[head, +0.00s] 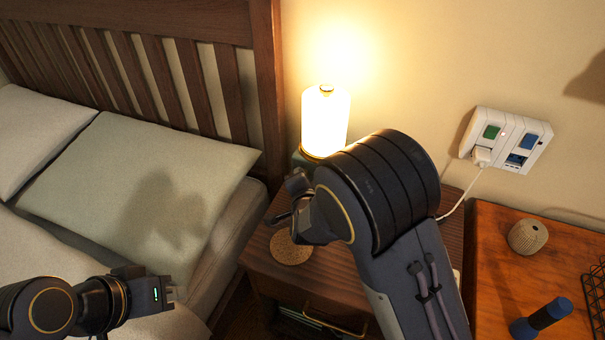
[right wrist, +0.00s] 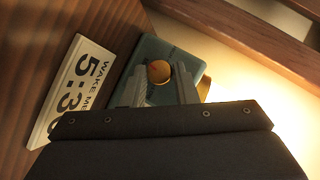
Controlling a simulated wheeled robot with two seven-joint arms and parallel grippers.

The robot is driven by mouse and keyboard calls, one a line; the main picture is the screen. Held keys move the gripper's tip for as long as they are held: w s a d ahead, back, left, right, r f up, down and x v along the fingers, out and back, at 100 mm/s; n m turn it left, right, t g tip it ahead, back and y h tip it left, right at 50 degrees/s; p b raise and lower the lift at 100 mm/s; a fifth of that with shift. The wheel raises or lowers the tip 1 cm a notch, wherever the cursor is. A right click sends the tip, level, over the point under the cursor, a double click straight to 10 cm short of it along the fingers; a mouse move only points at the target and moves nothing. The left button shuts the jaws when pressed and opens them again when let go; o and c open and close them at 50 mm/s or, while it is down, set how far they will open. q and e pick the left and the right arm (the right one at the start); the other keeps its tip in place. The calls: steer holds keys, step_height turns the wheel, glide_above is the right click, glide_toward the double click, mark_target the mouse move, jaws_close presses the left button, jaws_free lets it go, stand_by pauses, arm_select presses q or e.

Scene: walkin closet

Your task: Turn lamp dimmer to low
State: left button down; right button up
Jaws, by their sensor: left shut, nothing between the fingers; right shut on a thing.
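The lit lamp (head: 325,120) stands on the nightstand (head: 345,275) with a white glowing shade. Its green base (head: 303,158) is mostly hidden behind my right arm in the head view. In the right wrist view the green base (right wrist: 188,58) carries a round brass dimmer knob (right wrist: 159,71). My right gripper (right wrist: 160,84) has one finger on each side of the knob and is shut on it. My left gripper (head: 160,288) is shut and empty over the bed at lower left, far from the lamp.
A white "WAKE ME 5:30" card (right wrist: 75,90) lies beside the base. A round cork coaster (head: 290,247) is on the nightstand. A wall outlet panel (head: 507,140) holds a plugged cord. A dumbbell (head: 541,317) and a ribbed pot (head: 528,236) sit on the right-hand table.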

steer(key=n+g+h+p, duration=0.1)
steer(key=p, duration=0.5)
steer(key=n+g+h+p, duration=0.1)
steer(key=n+h+p, duration=0.1)
steer(key=p, duration=0.5)
steer(key=a+r+n+g+h+p, duration=0.1)
steer(key=n+h+p, duration=0.1)
steer(key=p, duration=0.4)
steer(key=shift+w+g, duration=0.15)
steer(key=shift+g, duration=0.15)
steer(key=shift+f+n+h+p, duration=0.2)
steer(key=shift+n+h+p, duration=0.2)
steer(key=shift+n+h, duration=0.1)
steer(key=shift+w+f+n+g+h, duration=0.1)
steer(key=shift+f+n+g+h, duration=0.15)
steer(key=shift+n+h, duration=0.2)
steer(key=shift+a+f+n+g+h+b, duration=0.15)
steer(key=shift+n+g+h+b, duration=0.1)
steer(key=shift+n+h+b, duration=0.4)
steer(key=shift+a+f+n+h+b, duration=0.1)
steer(key=shift+n+h+b, duration=0.3)
steer(key=shift+h+b, duration=0.2)
steer(key=shift+w+a+n+h+b, duration=0.1)
steer(key=shift+n+h+b, duration=0.75)
steer(key=shift+b, duration=0.35)
steer(key=shift+n+h+b, duration=0.35)
steer(key=shift+h+b, duration=0.1)
steer(key=shift+b, duration=0.1)
steer(key=shift+r, duration=0.2)
